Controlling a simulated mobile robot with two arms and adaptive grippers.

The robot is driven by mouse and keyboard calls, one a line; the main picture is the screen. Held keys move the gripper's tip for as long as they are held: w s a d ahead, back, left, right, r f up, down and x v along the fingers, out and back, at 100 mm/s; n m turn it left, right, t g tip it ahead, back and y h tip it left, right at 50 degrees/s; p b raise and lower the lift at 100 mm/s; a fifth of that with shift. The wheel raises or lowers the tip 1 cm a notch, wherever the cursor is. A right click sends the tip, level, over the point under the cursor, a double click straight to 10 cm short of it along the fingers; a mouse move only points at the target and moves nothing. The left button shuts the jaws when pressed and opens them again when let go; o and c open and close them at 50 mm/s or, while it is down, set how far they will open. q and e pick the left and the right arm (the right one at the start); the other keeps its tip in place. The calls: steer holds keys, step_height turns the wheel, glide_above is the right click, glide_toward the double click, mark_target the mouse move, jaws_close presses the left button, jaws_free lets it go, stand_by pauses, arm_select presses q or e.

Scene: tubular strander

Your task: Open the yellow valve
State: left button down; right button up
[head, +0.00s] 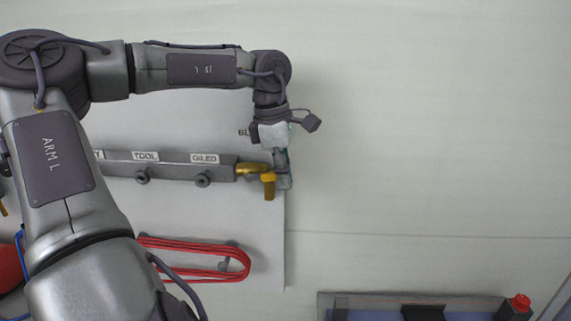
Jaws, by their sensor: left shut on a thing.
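The yellow valve handle (269,187) shows at the right end of a grey manifold bar (190,168) on the wall panel. It points downward, beside a brass-coloured valve body (249,168). My left gripper (282,176) comes down from above at the handle's right side. It is shut on the handle, and its fingers partly cover the upper right of the valve. The exact contact is small and hard to see. My right gripper is out of view.
The bar carries labels reading TOOL and OILED and has dark outlets below. A coiled red hose (195,258) hangs underneath. A blue and grey unit with a red button (520,302) stands at the lower right. The wall to the right is bare.

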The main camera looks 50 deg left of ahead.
arm_select(q)
steer(key=shift+d+f+g+y, duration=0.1)
steer(key=shift+f+g+y, duration=0.3)
steer(key=shift+f+g, duration=0.25)
steer(key=shift+f, duration=0.15)
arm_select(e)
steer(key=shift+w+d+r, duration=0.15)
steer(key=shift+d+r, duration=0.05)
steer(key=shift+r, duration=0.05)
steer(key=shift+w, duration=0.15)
arm_select(q)
steer(key=shift+f, duration=0.1)
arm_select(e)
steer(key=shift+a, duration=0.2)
arm_select(q)
steer(key=c, duration=1.2)
jaws_free()
steer(key=shift+c, duration=0.2)
steer(key=shift+r+y, duration=0.3)
step_height(320, 180, up, 12)
steer(key=shift+w+f, duration=0.15)
steer(key=shift+f, duration=0.05)
